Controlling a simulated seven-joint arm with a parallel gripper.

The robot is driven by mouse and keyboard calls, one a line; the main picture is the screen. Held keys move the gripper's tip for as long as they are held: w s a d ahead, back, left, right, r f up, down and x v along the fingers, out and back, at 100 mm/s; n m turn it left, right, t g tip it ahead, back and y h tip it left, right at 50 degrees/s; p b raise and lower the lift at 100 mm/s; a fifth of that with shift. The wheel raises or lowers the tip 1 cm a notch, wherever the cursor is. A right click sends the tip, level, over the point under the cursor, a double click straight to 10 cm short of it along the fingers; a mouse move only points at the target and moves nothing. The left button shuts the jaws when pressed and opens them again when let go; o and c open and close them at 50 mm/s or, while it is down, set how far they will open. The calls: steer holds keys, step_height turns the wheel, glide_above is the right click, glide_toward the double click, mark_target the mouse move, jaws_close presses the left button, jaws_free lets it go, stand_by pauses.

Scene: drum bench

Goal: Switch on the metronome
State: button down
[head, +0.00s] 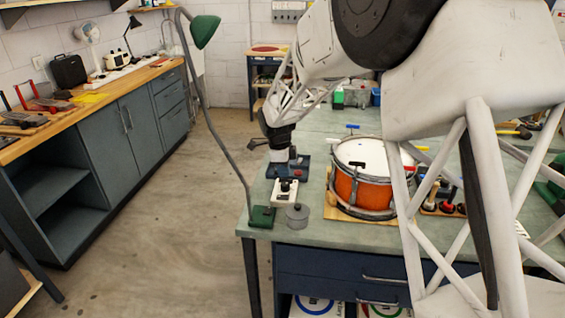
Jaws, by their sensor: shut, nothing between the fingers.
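A small white box with a dark round knob, which looks like the metronome (284,196), sits near the left end of the green bench top. Its front is too small to read, so I cannot tell whether it is on. My gripper (280,150) points down just behind it, in front of or over a blue device (302,168). The gripper is shut and empty. I cannot tell from this view whether its tips touch anything.
An orange snare drum (360,190) on a wooden board stands right of the metronome. A grey round tin (297,216) and the green base (262,217) of a gooseneck lamp stand close in front. My arm hides part of the bench at the right.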

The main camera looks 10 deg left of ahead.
mark_target(288, 197)
steer(key=f, duration=0.6)
steer(key=d+f, duration=0.1)
steer(key=f, duration=0.1)
steer(key=shift+f, duration=0.4)
steer(key=shift+d, duration=0.1)
